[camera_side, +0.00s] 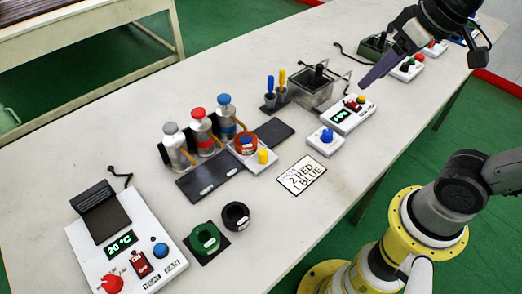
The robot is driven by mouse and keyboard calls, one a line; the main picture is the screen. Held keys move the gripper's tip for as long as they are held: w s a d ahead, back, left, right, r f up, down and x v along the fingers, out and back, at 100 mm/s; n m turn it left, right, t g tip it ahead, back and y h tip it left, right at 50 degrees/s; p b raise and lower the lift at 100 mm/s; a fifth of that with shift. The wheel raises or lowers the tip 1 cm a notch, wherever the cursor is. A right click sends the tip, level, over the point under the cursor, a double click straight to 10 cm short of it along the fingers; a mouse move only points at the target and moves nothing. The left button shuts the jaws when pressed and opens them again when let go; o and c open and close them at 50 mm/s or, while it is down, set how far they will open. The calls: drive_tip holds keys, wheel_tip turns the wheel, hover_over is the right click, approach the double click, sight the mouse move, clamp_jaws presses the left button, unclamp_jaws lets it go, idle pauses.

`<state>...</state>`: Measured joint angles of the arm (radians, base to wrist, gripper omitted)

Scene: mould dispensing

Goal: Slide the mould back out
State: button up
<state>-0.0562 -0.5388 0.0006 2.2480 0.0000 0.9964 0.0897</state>
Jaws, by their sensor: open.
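A round orange-rimmed mould (238,146) with blue showing inside sits on a white stand (262,167) with a yellow knob, close in front of the blue-capped bottle (226,117). A red-capped bottle (203,132) and a grey-capped bottle (178,150) stand in the same row to its left. My gripper (372,77) is at the upper right, above a white box with a green display, well apart from the mould. It is open and I see nothing held in it; its far finger is hard to make out.
A card (301,175) reads 2 RED 1 BLUE. A black ring (235,222) and a green ring (205,247) stand at the front left, beside a heater unit (155,268) showing 20 °C. A metal basin (313,98) and control boxes stand right of the bottles.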

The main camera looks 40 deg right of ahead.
drive_tip(key=w+a+g, duration=0.1)
drive_tip(key=w+a, duration=0.2)
drive_tip(key=w, duration=0.3)
drive_tip(key=n+g, duration=0.3)
drive_tip(key=g, duration=0.1)
hover_over(263, 151)
wheel_tip(263, 151, down, 11)
wheel_tip(263, 151, down, 13)
drive_tip(key=shift+r, duration=0.1)
clamp_jaws()
idle(0.6)
